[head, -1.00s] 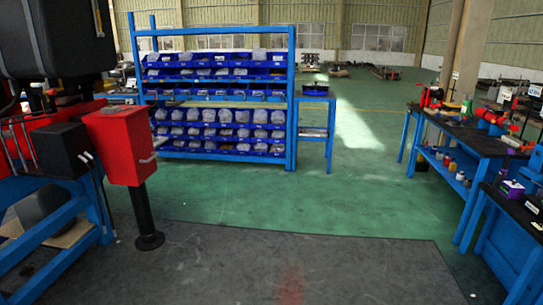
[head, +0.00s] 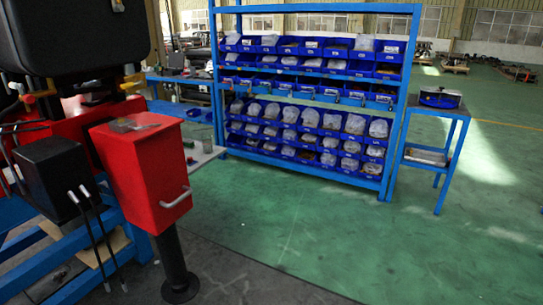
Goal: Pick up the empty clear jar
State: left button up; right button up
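A small grey, see-through-looking container (head: 207,139) stands on a pale tabletop (head: 205,158) behind the red box. It may be the clear jar, but it is too small to tell for sure or to see whether it is empty. Neither of my grippers is in view.
A red box (head: 150,180) on a black post (head: 176,262) stands at the left, beside a black box (head: 52,178) with levers. A blue rack (head: 396,130) of blue bins fills the middle. A small blue stand (head: 455,150) is to its right. The green floor (head: 330,225) in front is clear.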

aim_at(207, 144)
jog(key=i+u, duration=0.25)
jog(key=i, duration=0.15)
jog(key=i+l+u, duration=0.2)
jog(key=i, duration=0.15)
jog(key=i+l+u, duration=0.4)
jog(key=i+l, duration=0.65)
jog(key=i+l+u, duration=0.1)
jog(key=i+l, duration=0.65)
jog(key=l, duration=0.15)
